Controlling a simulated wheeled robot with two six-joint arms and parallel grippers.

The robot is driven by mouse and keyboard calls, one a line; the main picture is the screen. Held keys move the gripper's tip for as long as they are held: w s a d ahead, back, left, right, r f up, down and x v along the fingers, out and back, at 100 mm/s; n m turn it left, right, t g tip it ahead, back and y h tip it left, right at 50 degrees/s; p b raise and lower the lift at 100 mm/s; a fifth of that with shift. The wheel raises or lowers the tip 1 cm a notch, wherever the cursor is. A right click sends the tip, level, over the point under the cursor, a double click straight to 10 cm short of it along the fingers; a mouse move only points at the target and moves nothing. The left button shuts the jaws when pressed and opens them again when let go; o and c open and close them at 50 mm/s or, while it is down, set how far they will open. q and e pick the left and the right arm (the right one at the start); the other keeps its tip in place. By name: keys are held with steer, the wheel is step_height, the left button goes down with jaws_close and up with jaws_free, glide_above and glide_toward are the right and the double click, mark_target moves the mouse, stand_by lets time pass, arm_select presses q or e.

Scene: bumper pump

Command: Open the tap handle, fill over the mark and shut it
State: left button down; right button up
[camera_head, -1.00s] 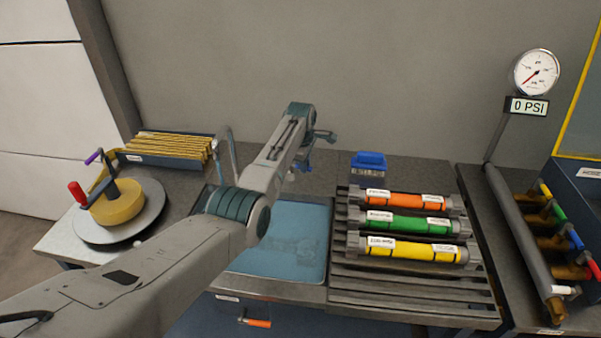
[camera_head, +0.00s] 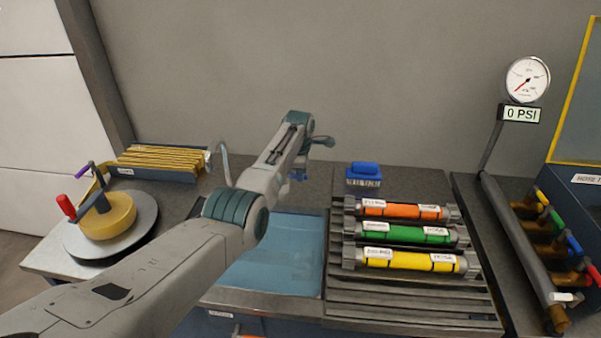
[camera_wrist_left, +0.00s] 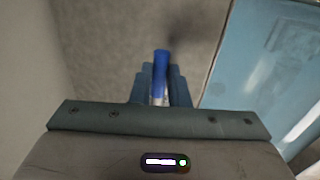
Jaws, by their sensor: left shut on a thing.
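My right gripper is not in view.
A rack to the right holds orange (camera_head: 400,210), green (camera_head: 405,234) and yellow (camera_head: 410,260) cylinders, with a blue-topped block (camera_head: 364,170) behind. A gauge (camera_head: 527,79) reads 0 PSI. At the left are a turntable (camera_head: 140,222) and a tray of yellow folders (camera_head: 160,160).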

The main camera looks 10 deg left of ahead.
arm_select(q)
steer(key=c, duration=1.4)
jaws_free()
steer(key=shift+r, duration=0.6)
steer(key=r, duration=0.3)
steer(key=s+r+b, duration=0.1)
steer(key=r, duration=0.2)
steer(key=s+r, duration=0.1)
steer(key=r, duration=0.2)
steer(key=shift+d+r+b, duration=0.1)
steer(key=shift+r+b, duration=0.15)
steer(key=shift+b, duration=0.15)
